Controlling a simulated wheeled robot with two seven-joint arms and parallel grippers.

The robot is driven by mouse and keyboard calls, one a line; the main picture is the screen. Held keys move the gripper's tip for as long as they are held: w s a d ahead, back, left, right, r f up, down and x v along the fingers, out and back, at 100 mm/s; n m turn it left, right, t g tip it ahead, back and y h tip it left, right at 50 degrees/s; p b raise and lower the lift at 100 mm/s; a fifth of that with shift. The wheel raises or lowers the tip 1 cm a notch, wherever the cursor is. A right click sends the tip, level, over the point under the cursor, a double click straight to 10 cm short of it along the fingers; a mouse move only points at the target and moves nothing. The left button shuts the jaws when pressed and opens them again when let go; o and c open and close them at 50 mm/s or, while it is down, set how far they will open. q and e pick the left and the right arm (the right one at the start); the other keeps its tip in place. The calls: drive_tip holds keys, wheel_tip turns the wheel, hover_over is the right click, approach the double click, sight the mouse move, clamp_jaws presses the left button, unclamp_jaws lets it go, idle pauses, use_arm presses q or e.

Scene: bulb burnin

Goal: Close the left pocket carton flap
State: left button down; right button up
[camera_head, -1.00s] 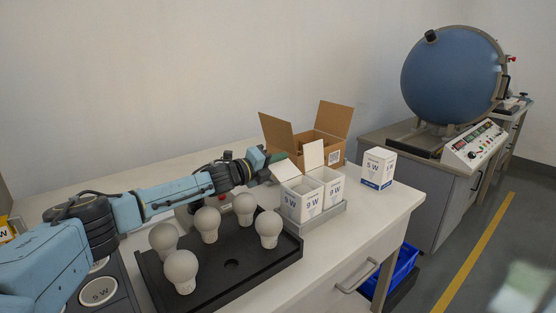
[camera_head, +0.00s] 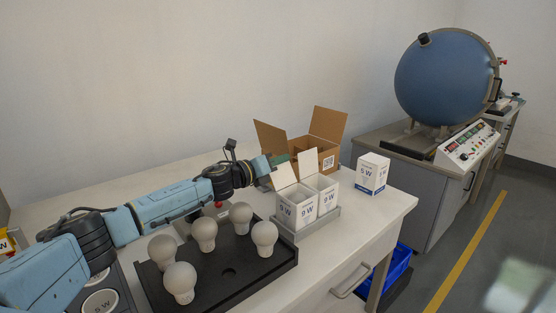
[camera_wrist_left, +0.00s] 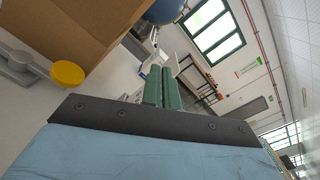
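Two small white cartons stand side by side in a grey tray (camera_head: 300,233). The left pocket carton (camera_head: 294,213) has its top flap (camera_head: 283,176) standing up, tilted to the left. The right carton (camera_head: 328,196) also has its flap (camera_head: 308,162) raised. My left gripper (camera_head: 277,160) is just behind and above the left flap; I cannot tell whether it touches. In the left wrist view its two green fingers (camera_wrist_left: 163,89) are together with nothing visible between them.
An open brown cardboard box (camera_head: 328,160) stands close behind the gripper and cartons. A closed white carton (camera_head: 372,173) stands to the right. A black tray (camera_head: 225,283) with several white bulbs lies in front. The wrist view shows a yellow knob (camera_wrist_left: 67,74).

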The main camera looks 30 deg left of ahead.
drive_tip(key=shift+s+f, duration=0.1)
idle(0.3)
use_arm(q)
drive_tip(key=c, duration=1.6)
unclamp_jaws()
drive_tip(key=shift+c, duration=0.2)
drive_tip(key=shift+s+a, duration=0.2)
drive_tip(key=shift+s, duration=0.35)
drive_tip(key=v, duration=1.2)
drive_tip(key=shift+b, duration=0.35)
use_arm(e)
drive_tip(key=shift+w+a+r, duration=0.25)
drive_tip(key=shift+w+r, duration=0.5)
use_arm(q)
drive_tip(key=shift+s, duration=0.15)
